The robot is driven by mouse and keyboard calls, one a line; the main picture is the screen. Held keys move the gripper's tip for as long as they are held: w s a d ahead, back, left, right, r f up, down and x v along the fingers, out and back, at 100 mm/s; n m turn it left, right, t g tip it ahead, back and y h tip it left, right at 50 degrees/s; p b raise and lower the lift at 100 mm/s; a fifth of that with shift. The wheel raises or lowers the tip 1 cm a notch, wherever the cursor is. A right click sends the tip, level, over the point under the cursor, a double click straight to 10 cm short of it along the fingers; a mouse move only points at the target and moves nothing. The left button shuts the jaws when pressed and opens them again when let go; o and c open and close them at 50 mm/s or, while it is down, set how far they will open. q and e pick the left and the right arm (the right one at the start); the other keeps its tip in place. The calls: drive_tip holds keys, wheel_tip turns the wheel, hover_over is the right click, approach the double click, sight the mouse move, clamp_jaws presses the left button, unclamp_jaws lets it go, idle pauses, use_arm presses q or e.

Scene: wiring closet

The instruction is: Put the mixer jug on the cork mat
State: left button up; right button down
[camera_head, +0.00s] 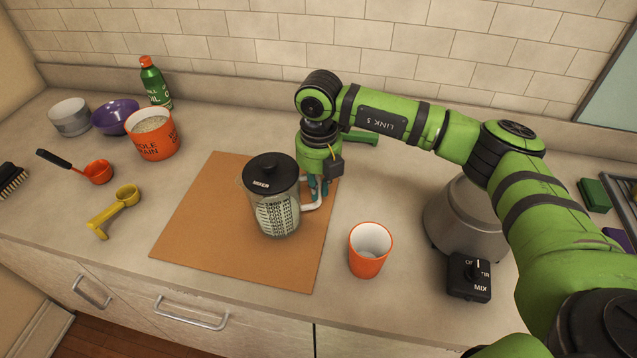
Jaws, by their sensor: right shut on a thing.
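The mixer jug (277,212) is a clear jug with dark measuring marks, a black lid and a white handle. It stands about upright over the right part of the brown cork mat (195,235). I cannot tell whether its bottom touches the mat or is slightly above it. My right gripper (318,187) points down at the jug's right side and is shut on its handle; the fingertips are partly hidden by the handle. My left gripper is not in view.
An orange cup (369,255) stands right of the mat. The grey mixer base (462,225) is partly behind my right arm. A grain tub (151,137), purple bowl (114,117), green oil bottle (154,84) and yellow scoop (115,208) are left. The mat's left part is clear.

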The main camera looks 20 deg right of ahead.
drive_tip(key=c, duration=1.3)
unclamp_jaws()
drive_tip(key=shift+r, duration=0.3)
wheel_tip(320, 180, up, 10)
drive_tip(key=b, duration=0.4)
drive_tip(key=shift+r, duration=0.2)
drive_tip(key=shift+s+r, duration=0.1)
drive_tip(key=shift+r, duration=0.45)
